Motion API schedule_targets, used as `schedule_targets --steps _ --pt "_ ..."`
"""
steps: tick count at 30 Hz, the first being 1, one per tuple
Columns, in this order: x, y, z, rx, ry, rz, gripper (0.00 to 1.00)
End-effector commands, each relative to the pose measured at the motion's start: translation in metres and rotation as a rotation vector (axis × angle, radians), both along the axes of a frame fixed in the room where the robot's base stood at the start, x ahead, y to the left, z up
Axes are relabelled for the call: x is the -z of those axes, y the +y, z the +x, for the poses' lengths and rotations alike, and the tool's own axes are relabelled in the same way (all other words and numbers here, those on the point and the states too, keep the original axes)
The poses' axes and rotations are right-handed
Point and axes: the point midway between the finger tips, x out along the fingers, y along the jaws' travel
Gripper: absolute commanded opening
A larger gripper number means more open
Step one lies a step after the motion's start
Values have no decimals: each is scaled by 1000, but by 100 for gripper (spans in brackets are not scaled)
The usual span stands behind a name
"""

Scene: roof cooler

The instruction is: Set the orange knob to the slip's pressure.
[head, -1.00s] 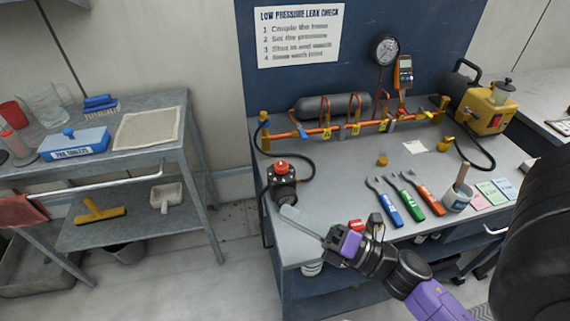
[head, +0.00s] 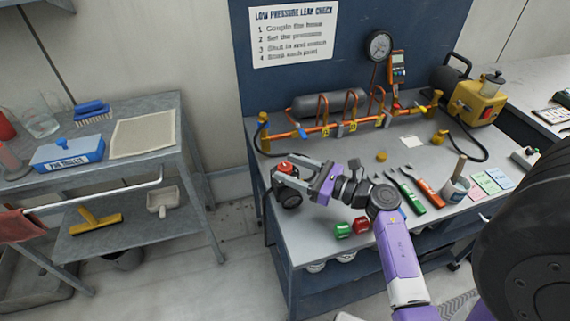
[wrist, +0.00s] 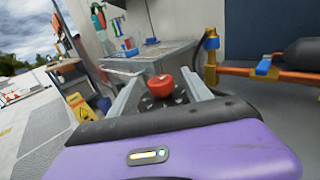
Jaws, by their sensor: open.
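The orange knob (head: 285,168) is a red-orange cap on top of a black regulator (head: 291,197) at the left end of the workbench. In the wrist view the orange knob (wrist: 162,85) stands between my two fingers. My gripper (head: 288,176) is open around the knob, with a finger on either side; I cannot tell whether they touch it.
A copper pipe manifold (head: 340,130) with valves runs along the bench back. A grey cart (head: 150,165) stands to the left.

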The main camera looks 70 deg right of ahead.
Motion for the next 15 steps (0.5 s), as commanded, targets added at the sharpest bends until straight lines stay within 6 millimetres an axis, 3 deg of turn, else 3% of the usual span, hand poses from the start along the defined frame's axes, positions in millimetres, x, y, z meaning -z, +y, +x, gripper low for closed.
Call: schedule_targets --steps 6,14,15 --pt "0 -1 17 0 0 1 57" --pt "0 -1 19 0 0 1 57" --pt "0 -1 19 0 0 1 53"
